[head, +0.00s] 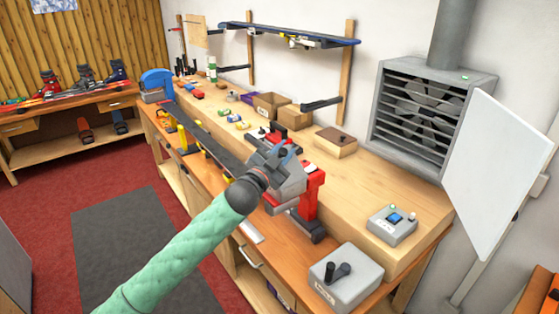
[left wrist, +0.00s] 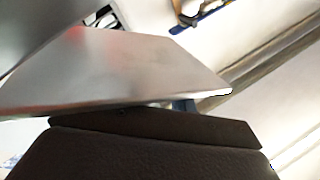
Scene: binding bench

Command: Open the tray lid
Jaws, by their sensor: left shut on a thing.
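My left gripper (head: 280,163) is over the bench beside the red vise (head: 312,188). It is shut on a grey metal plate, which shows large in the left wrist view (left wrist: 120,75) above a dark gripper finger. In the head view a grey part (head: 291,190) shows just beyond and below the gripper. I cannot tell for sure whether the plate is the tray lid, or how far it is tilted; my gripper hides its edge. The tray itself is not clearly visible. My right gripper is not in view.
A long dark ski or board (head: 205,125) lies along the bench on clamps. A grey box with black knobs (head: 345,278) and a button box (head: 392,225) stand at the front right.

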